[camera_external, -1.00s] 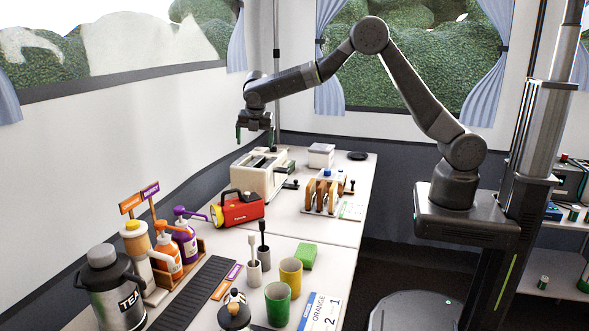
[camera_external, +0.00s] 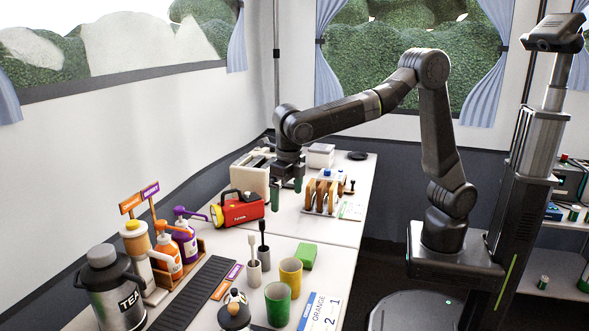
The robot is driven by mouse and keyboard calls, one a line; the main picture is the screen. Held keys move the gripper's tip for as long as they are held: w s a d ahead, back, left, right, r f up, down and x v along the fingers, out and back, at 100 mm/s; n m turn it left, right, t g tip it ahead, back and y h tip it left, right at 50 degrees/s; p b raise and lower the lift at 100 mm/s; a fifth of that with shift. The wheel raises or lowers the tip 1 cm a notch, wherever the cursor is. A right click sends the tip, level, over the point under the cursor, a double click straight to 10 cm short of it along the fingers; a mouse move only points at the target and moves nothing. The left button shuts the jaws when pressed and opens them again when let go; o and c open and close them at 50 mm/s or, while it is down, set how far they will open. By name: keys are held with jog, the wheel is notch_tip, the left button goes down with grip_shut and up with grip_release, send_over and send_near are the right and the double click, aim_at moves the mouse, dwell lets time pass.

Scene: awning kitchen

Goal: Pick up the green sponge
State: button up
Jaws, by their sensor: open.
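The green sponge (camera_external: 306,256) is a small bright green block lying on the white table, just behind the yellow cup. My gripper (camera_external: 287,195) is in the air above the table, farther back and a little left of the sponge in the picture. It points down, with two green-tipped fingers apart and nothing between them.
The yellow cup (camera_external: 290,276) stands close in front of the sponge, and the green cup (camera_external: 278,304) nearer still. Two small cups with brushes (camera_external: 264,258) stand to its left. The table right of the sponge is clear.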

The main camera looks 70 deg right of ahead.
aim_at(306, 251)
jog(key=s+a+f+n+b, duration=0.3)
jog(key=s, duration=0.3)
jog(key=shift+g, duration=0.3)
jog(key=f+b, duration=0.1)
jog(key=f, duration=0.5)
jog(key=f+b, duration=0.1)
jog(key=f, duration=0.6)
jog(key=shift+s+a, duration=0.2)
jog(key=c, duration=1)
